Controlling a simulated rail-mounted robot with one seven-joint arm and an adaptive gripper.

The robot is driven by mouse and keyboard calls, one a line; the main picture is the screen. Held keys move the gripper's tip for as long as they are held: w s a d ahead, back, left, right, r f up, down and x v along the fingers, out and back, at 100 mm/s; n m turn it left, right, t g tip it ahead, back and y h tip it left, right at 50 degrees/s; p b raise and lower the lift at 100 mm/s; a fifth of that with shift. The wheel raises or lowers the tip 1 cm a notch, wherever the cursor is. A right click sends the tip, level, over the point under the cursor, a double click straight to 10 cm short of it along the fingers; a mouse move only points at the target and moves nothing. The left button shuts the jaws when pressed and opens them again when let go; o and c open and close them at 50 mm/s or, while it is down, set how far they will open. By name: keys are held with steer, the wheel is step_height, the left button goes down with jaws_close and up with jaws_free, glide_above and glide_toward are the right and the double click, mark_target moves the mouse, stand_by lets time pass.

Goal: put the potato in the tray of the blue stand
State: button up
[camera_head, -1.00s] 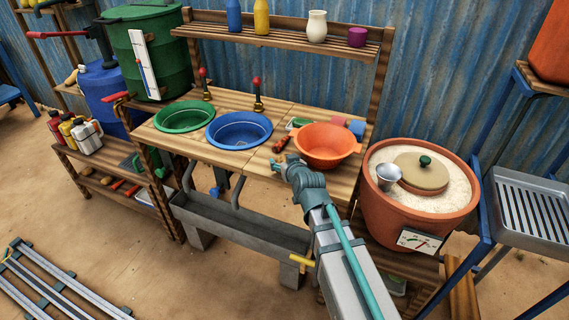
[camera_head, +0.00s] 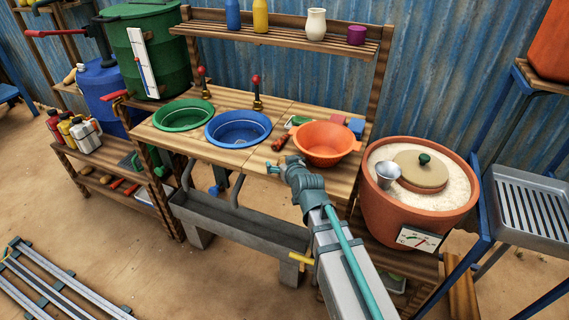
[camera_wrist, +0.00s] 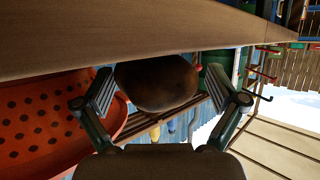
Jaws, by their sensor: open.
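The potato (camera_wrist: 157,82) is a dark brown, rounded lump in the middle of the wrist view, between and beyond the two fingers of my gripper (camera_wrist: 160,98). The fingers are spread, with no clear contact on it. In the head view, a small reddish-brown lump (camera_head: 281,143) on the bench, left of the orange colander, looks like the potato. My gripper (camera_head: 273,168) is just in front of it, near the bench's front edge. The tray (camera_head: 530,208) of the blue stand (camera_head: 484,215) is grey, slatted metal at the far right, and looks empty.
The orange colander (camera_head: 325,142) is close beside my gripper. Blue (camera_head: 238,128) and green (camera_head: 183,114) basins sit left on the wooden bench (camera_head: 240,159). A large terracotta pot (camera_head: 420,215) of pale grains, with lid and metal cup, stands between bench and blue stand.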

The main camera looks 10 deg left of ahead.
steer(key=shift+r, duration=0.1)
steer(key=shift+s+d+r, duration=0.1)
steer(key=shift+s, duration=0.1)
steer(key=b+v, duration=0.2)
steer(key=v, duration=0.3)
steer(key=shift+s+d, duration=0.15)
steer(key=shift+s, duration=0.2)
steer(key=b, duration=0.2)
steer(key=shift+b, duration=0.3)
